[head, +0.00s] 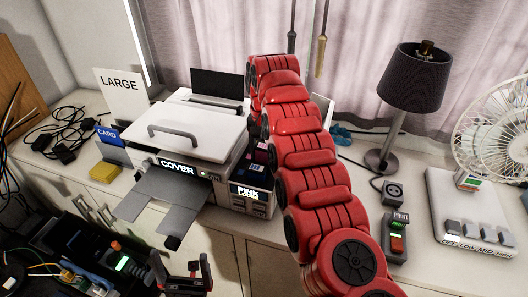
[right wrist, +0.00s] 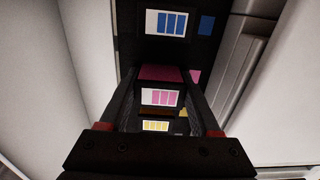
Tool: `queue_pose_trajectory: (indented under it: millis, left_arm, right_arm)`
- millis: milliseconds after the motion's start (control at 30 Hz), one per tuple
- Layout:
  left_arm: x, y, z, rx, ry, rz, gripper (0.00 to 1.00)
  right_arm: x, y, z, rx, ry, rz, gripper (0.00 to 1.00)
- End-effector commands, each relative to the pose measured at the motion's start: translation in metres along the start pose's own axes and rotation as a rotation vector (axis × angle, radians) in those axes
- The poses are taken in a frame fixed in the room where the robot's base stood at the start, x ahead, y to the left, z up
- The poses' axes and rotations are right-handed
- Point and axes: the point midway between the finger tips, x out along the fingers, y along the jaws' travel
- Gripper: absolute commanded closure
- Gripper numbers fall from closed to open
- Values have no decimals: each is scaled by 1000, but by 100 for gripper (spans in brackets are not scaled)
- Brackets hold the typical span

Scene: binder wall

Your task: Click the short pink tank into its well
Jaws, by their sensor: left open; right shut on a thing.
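The pink tank (right wrist: 160,73), a dark block with a magenta top and a pink-barred label, is between the fingers of my right gripper (right wrist: 160,84) in the right wrist view. That gripper is shut on it, among the tank bay's dark walls. I cannot tell how deep the tank sits; its lower end is hidden. In the head view my right arm hides this gripper. The tank bay (head: 262,158) shows at the printer's right side, above a PINK display (head: 248,192). My left gripper (head: 182,268) is open and empty at the bottom, before the cabinet.
A blue-barred label (right wrist: 166,23) and a yellow-barred label (right wrist: 155,125) lie beyond and nearer than the pink one. The white printer (head: 195,132) has its COVER lid down and a grey tray out front. A lamp (head: 415,78) and PRINT switch (head: 396,240) stand right.

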Motion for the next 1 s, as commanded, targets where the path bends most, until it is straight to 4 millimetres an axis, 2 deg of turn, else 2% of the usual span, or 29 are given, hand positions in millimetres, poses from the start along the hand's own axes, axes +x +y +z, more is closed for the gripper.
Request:
queue_pose_trajectory:
  millis: [900, 933, 1000]
  left_arm:
    - [-6, 0, 1, 0, 0, 0, 1]
    - [-6, 0, 1, 0, 0, 0, 1]
    - [-6, 0, 1, 0, 0, 0, 1]
  right_arm:
    - [6, 0, 0, 0, -1, 1, 92]
    - [6, 0, 0, 0, -1, 1, 31]
    - [6, 0, 0, 0, -2, 1, 18]
